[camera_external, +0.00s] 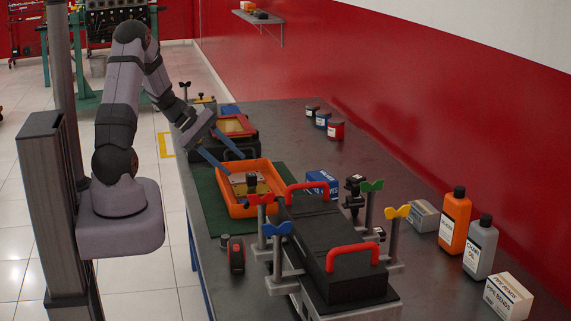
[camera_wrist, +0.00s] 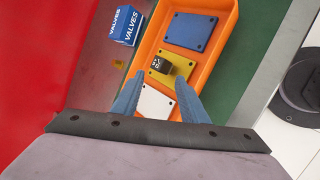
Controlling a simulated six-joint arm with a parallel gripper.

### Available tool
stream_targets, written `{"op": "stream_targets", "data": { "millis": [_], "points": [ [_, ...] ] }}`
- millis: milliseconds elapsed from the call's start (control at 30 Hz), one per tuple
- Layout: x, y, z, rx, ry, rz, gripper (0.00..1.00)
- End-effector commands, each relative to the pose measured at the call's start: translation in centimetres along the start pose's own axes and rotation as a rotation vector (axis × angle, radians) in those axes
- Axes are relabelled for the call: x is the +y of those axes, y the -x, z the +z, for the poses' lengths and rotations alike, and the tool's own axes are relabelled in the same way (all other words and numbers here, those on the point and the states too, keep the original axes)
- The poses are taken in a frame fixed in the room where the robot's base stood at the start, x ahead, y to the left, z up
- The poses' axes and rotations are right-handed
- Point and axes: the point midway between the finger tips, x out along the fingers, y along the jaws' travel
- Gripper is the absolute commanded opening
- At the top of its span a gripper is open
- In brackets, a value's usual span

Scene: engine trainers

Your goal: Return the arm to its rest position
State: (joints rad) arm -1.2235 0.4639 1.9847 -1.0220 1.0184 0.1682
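My gripper (camera_external: 235,164) is open, with its two blue fingers apart, and it hangs above the far end of the orange tray (camera_external: 222,199). In the wrist view my gripper (camera_wrist: 159,80) also shows open, with nothing held between the fingers. Below it lies the orange tray (camera_wrist: 222,45) with a blue plate (camera_wrist: 190,30), a yellow plate (camera_wrist: 172,72) and a white plate (camera_wrist: 155,103). A small dark block (camera_wrist: 161,65) sits on the yellow plate. My arm reaches from its column at the left over the workbench.
A black case with red handles (camera_external: 335,240) stands among colored clamps at the front. A blue VALVES box (camera_external: 321,181) is beside the tray. Bottles, including an orange one (camera_external: 454,220), and boxes line the right edge. A black box (camera_external: 237,146) stands behind the tray.

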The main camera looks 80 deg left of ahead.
Motion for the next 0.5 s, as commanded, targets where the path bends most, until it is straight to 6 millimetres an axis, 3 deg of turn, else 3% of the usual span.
{"op": "stream_targets", "data": {
  "millis": [33, 200, 300, 500],
  "points": [
    [0.1, -1.1, 2.9, -0.033, -0.064, -0.066, 0.4],
    [-2.4, -3.6, 11.6, -0.123, -0.312, -0.315, 0.4],
    [-4.2, -4.0, 15.4, -0.158, -0.459, -0.434, 0.4],
    [-7.6, -3.5, 21.2, -0.215, -0.78, -0.626, 0.4]
  ]
}}
